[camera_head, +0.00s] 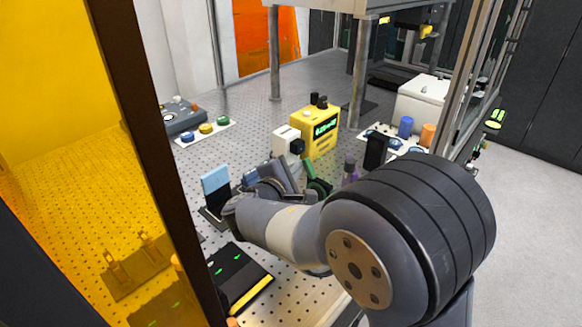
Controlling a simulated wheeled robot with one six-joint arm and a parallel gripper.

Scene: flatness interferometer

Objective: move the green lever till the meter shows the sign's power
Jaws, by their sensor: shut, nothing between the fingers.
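The green lever (318,186) stands on the perforated optical table, just right of my gripper (294,181). My gripper is shut and empty; its fingertips are close to the lever, but I cannot tell whether they touch it. My own arm hides the gripper's base and part of the area around the lever. The yellow meter (309,118) stands behind the lever with a lit green display, whose digits are too small to read surely. I cannot make out a sign with a power value.
A white block with a black front (286,140) stands left of the meter. A light blue plate (215,180) on a black mount is left of my arm. Orange panels and a dark post border the left; a metal frame stands at right.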

